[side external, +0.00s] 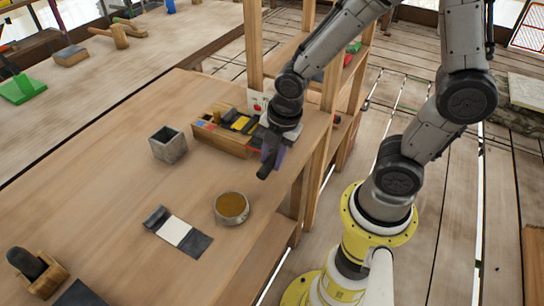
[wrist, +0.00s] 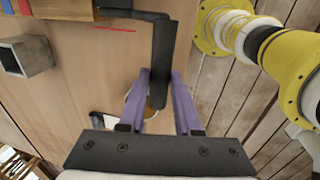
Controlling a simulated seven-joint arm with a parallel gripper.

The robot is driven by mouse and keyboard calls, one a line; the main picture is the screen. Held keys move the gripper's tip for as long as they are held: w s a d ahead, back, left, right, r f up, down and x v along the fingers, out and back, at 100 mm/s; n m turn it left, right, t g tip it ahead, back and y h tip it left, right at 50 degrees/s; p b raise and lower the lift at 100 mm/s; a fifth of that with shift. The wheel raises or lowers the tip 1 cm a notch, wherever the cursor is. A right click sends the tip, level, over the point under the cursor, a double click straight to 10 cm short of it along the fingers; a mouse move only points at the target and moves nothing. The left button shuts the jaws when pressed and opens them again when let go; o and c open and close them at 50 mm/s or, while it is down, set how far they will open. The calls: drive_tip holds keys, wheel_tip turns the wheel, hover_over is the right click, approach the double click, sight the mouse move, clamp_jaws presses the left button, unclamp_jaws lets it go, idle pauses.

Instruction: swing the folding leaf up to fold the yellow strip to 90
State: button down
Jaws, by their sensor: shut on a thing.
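A wooden folding device (side external: 222,139) stands near the table's far right edge in the side external view, with yellow pieces (side external: 241,123) and dark parts on top. I cannot tell the yellow strip's fold angle. In the wrist view a black arm (wrist: 140,14) runs from the device's wooden edge to a thick black handle (wrist: 163,60). My gripper (wrist: 160,105) has its two purple fingers on either side of the handle's lower end, shut on it. In the side external view my gripper (side external: 270,155) is beside the device's right end, and the black handle (side external: 264,172) sticks out below.
A grey square cup (side external: 168,144) stands left of the device. A round bowl (side external: 232,207) with amber contents is in front of my gripper. A white strip with dark ends (side external: 178,232) lies nearer. A wooden shelf post (side external: 329,75) rises behind my gripper.

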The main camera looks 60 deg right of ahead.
drive_tip(key=shift+w+r, duration=0.1)
drive_tip(key=shift+r, duration=0.05)
drive_tip(key=shift+w+r+g, duration=0.4)
drive_tip(key=shift+r+g, duration=0.25)
drive_tip(key=shift+g, duration=0.15)
drive_tip(key=w+r+g, duration=0.3)
drive_tip(key=w+g, duration=0.4)
drive_tip(key=w, duration=0.7)
drive_tip(key=shift+w+r+g, duration=0.3)
drive_tip(key=shift+w+r, duration=0.05)
drive_tip(key=c, duration=0.7)
unclamp_jaws()
drive_tip(key=shift+c, duration=0.2)
drive_tip(key=shift+o, duration=0.6)
drive_tip(key=shift+w+r, duration=0.1)
drive_tip(key=shift+r, duration=0.1)
